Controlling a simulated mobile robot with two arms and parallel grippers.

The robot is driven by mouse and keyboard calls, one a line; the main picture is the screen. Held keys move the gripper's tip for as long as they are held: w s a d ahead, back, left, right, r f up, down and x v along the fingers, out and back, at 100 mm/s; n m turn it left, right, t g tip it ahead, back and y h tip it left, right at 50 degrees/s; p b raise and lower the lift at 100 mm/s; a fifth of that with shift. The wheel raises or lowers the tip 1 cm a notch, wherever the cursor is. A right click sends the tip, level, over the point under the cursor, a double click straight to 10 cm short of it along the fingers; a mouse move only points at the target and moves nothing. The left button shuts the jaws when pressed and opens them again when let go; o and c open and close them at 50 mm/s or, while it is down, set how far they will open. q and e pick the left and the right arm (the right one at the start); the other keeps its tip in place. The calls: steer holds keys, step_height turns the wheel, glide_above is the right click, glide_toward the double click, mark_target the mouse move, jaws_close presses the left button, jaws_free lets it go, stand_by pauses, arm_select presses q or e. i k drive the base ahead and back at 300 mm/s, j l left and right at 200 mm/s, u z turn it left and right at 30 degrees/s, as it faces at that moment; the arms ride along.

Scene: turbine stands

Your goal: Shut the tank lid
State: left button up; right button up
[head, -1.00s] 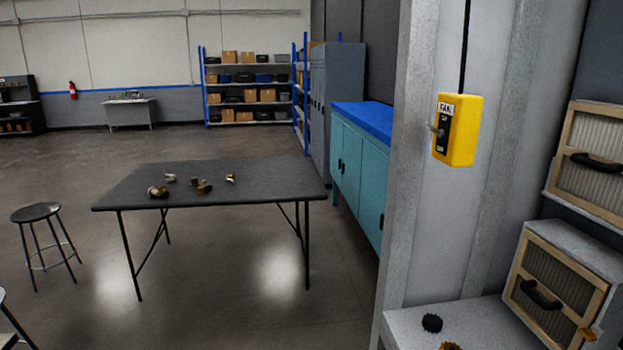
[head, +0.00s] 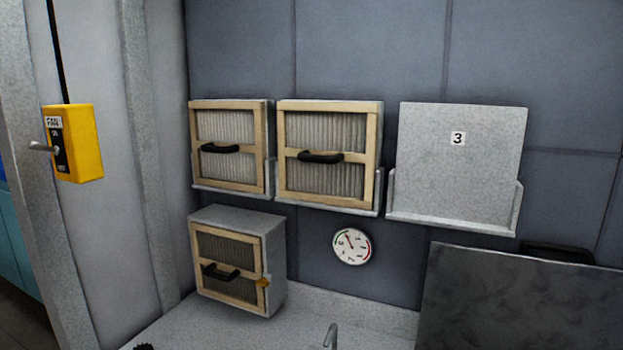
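A dark grey metal panel (head: 520,302) stands raised at the bottom right of the head view, its lower part cut off by the frame. It looks like the tank lid standing open, but the tank itself is not clearly in view. A dark handle (head: 558,252) shows just behind the panel's top edge. Neither of my grippers is in view.
Two framed filters (head: 262,145) (head: 374,150) and a bare plate marked 3 (head: 458,185) hang on the wall. Another filter (head: 225,292) stands on the pale counter (head: 300,335), near a round gauge (head: 352,246) and metal spout (head: 331,334). A yellow fan switch (head: 88,145) is left.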

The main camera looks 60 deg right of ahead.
mark_target(474, 299)
steer(key=k+z, duration=0.1)
steer(key=z, duration=0.4)
steer(key=k+z, duration=0.15)
steer(key=z, duration=0.3)
